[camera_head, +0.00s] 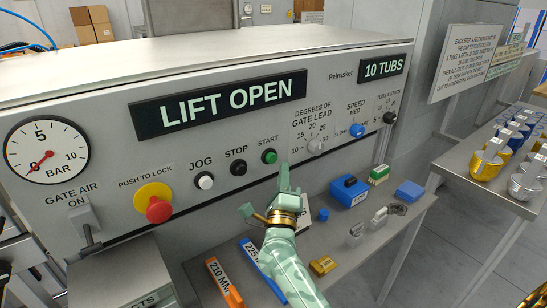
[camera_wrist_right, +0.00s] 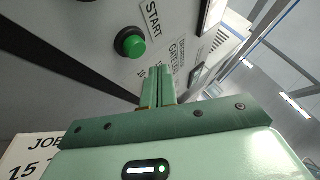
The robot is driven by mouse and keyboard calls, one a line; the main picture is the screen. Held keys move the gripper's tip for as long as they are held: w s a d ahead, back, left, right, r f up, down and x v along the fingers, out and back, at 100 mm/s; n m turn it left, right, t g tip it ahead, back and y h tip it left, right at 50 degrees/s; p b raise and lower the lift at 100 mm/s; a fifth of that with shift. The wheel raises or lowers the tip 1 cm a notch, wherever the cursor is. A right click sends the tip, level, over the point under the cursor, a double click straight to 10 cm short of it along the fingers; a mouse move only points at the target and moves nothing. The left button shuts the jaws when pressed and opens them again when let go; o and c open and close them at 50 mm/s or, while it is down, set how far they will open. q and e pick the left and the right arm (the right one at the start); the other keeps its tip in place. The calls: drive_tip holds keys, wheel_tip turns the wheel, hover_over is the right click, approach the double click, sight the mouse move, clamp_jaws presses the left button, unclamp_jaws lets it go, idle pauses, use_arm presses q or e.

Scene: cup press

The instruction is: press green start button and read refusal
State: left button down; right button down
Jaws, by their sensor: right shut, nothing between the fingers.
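The green start button (camera_head: 270,156) sits on the grey panel under the label START. It also shows in the right wrist view (camera_wrist_right: 130,43), up and left of my fingertips. My right gripper (camera_head: 284,170) is shut and empty, just below and right of the button in the head view. In the wrist view the fingers (camera_wrist_right: 158,75) are together and a gap shows between them and the button. The large display (camera_head: 220,102) reads LIFT OPEN. The smaller display (camera_head: 383,67) reads 10 TUBS. My left gripper is not in view.
Black STOP (camera_head: 238,168) and white JOG (camera_head: 204,181) buttons and a red push-to-lock knob (camera_head: 158,210) lie left of the start button. The gate lead dial (camera_head: 316,146) is close on the right. A shelf (camera_head: 355,270) with blocks and tools lies below.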

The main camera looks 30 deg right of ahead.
drive_tip(key=shift+s+d+p, duration=0.1)
drive_tip(key=shift+s+p, duration=0.55)
drive_tip(key=shift+s, duration=1.05)
